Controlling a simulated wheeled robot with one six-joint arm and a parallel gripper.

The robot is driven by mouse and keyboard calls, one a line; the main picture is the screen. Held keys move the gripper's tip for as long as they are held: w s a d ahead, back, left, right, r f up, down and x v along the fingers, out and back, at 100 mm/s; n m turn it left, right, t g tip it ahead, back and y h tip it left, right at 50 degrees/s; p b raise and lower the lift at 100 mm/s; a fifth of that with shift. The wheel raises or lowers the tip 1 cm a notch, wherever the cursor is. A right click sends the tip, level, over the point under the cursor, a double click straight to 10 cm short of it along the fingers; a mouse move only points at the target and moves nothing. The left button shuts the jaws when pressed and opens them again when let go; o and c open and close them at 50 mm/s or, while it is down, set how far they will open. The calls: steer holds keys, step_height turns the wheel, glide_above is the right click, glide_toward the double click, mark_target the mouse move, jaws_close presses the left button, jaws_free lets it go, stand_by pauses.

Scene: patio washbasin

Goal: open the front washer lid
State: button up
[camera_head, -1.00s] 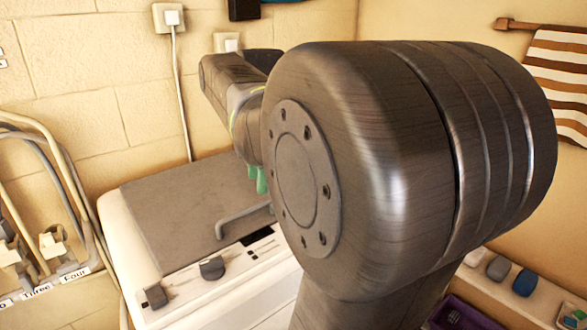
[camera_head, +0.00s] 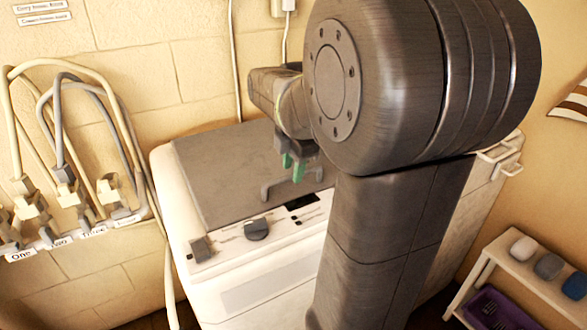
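The washer (camera_head: 262,296) is a white top-loading box against the wall. Its flat grey lid (camera_head: 222,172) lies shut on top. A grey bar handle (camera_head: 266,190) stands at the lid's front edge, behind the control panel. My gripper (camera_head: 291,164) points down above the lid, close to the handle. Its two green fingertips show apart with a small gap, and I see nothing held between them. Whether a fingertip touches the handle I cannot tell. My arm hides the washer's right part and some of the lid.
The control panel has a dark knob (camera_head: 256,229) and a grey switch (camera_head: 200,249). A small shelf (camera_head: 505,262) with soap-like blocks and a purple tray (camera_head: 495,308) stands at the lower right.

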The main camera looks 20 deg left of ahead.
steer(key=shift+f, duration=0.55)
jaws_close()
steer(key=shift+a, duration=0.1)
